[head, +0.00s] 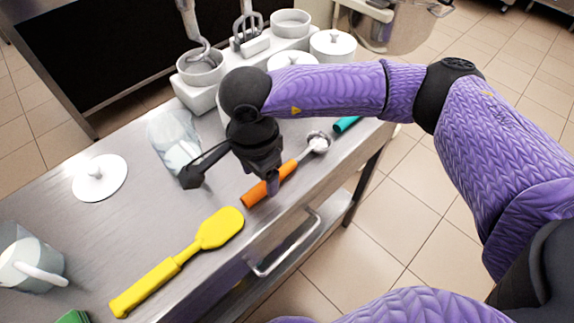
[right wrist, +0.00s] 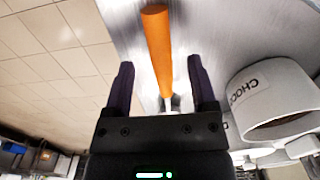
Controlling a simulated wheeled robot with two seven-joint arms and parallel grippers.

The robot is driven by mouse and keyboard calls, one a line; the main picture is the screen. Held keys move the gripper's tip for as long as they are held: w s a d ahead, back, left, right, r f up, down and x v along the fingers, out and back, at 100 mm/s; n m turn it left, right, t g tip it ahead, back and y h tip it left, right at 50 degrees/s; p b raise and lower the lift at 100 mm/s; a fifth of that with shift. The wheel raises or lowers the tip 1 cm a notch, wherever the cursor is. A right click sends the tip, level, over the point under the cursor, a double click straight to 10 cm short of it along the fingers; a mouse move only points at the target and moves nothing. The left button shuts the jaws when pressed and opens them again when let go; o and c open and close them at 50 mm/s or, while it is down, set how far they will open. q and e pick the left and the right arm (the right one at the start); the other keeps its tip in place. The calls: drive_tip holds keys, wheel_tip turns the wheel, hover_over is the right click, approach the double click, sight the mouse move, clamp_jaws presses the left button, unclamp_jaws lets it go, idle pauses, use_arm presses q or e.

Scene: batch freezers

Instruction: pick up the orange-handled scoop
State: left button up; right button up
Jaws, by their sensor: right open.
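The orange-handled scoop (head: 270,184) lies on the steel table near its front edge, its metal bowl pointing up and right. My right gripper (head: 232,185) is over the handle, partly hiding it in the head view. In the right wrist view, the orange handle (right wrist: 157,50) runs between the two open fingers (right wrist: 160,85) and touches neither visibly. The gap in height between fingers and handle is hard to tell. My left gripper is not in view.
A yellow spatula (head: 220,229) lies left of the scoop. A teal handle (head: 346,124) lies beyond the scoop's bowl. White tubs (head: 333,45) stand at the back.

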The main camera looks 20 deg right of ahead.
sight(261, 187)
wheel_tip(261, 187, down, 4)
drive_tip(key=shift+r+b, duration=0.25)
drive_tip(key=shift+b, duration=0.2)
drive_tip(key=shift+r, duration=0.1)
clamp_jaws()
